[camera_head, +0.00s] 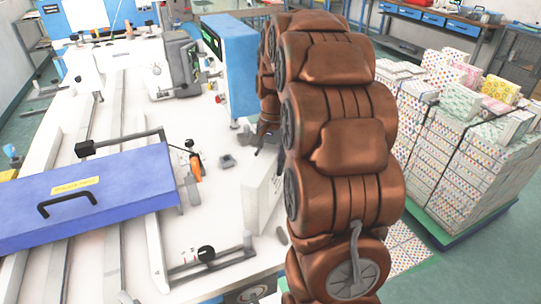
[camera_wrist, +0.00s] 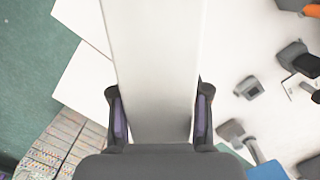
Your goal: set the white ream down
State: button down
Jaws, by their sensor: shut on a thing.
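The white ream (camera_wrist: 150,60) is a plain white slab that runs up the middle of the wrist view. My gripper (camera_wrist: 160,115) is shut on it, with one dark, purple-padded finger at each side. In the head view the ream (camera_head: 261,195) stands upright at the right edge of the white machine table (camera_head: 205,225), just left of my brown arm. My arm partly hides it there, along with most of my gripper. I cannot tell whether the ream's lower edge touches the table.
A blue cover with a handle (camera_head: 85,195) and metal rails lie left on the table. A blue cabinet (camera_head: 232,65) stands behind. Small dark fittings (camera_wrist: 249,87) sit right of the ream. A pallet stack of patterned reams (camera_head: 460,150) stands on the floor at right.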

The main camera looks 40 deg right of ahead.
jog(key=shift+f, duration=0.75)
jog(key=c, duration=0.5)
grip_release()
jog(key=shift+f, duration=0.15)
jog(key=shift+c, duration=0.2)
jog(key=shift+w+d+r+b, duration=0.2)
jog(key=shift+r+b, duration=0.3)
jog(key=shift+r, duration=1.5)
jog(key=shift+w+d+r+b, duration=0.1)
jog(key=shift+d+r+b, duration=0.3)
jog(key=shift+r, duration=1.55)
jog(key=shift+w+d+r+b, duration=0.15)
jog(key=shift+r+b, duration=0.4)
jog(key=shift+r, duration=1.45)
